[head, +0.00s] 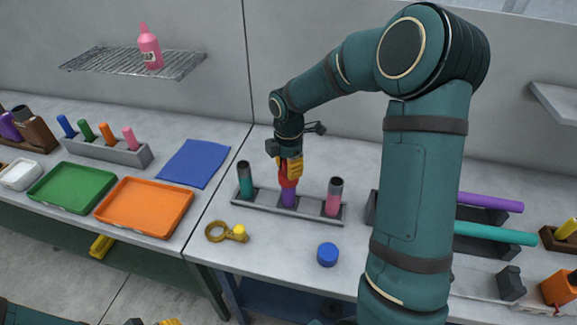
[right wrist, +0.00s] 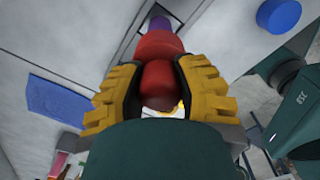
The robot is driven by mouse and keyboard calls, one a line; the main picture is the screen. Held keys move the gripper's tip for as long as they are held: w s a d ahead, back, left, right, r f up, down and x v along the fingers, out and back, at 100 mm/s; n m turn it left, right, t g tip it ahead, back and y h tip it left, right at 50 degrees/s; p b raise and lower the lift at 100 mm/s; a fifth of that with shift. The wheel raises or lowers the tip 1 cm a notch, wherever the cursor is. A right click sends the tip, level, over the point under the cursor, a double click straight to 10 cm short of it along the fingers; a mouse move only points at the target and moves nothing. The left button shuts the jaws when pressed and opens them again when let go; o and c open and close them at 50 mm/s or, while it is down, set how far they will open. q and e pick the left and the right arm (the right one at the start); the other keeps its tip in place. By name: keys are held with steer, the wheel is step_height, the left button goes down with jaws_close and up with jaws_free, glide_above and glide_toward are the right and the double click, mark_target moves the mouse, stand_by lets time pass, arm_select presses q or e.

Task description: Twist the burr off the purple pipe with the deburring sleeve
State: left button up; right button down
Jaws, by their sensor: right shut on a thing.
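The purple pipe (head: 289,199) stands upright in the middle of a grey rack (head: 255,211), between a teal pipe (head: 245,182) and a pink pipe (head: 333,200). My right gripper (head: 290,168) is shut on the red deburring sleeve (head: 287,184), straight above the purple pipe. The sleeve's lower end meets or covers the pipe's top, so the burr is hidden. In the right wrist view the red sleeve (right wrist: 158,45) sits between the yellow fingers, with the purple pipe (right wrist: 160,22) beyond it. Only a bit of my left gripper (head: 160,322) shows at the bottom edge.
A yellow ring tool (head: 215,232) and a blue cap (head: 327,254) lie in front of the rack. Orange (head: 145,230) and green trays (head: 45,206) and a blue mat (head: 194,163) are to the left. Purple (head: 490,202) and teal bars (head: 495,235) lie on the right.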

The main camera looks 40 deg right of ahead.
steer(key=shift+r+n+p, duration=0.15)
steer(key=shift+n+p, duration=0.7)
steer(key=shift+n, duration=0.25)
steer(key=shift+n+p, duration=1.1)
steer(key=shift+n, duration=0.6)
steer(key=shift+f+m+b, duration=0.2)
steer(key=shift+m+b, duration=0.15)
steer(key=shift+m, duration=0.55)
steer(key=m+b, duration=0.1)
steer(key=m, duration=0.8)
steer(key=shift+r+m+b, duration=0.1)
steer(key=shift+m+b, duration=0.2)
steer(key=shift+b, duration=0.05)
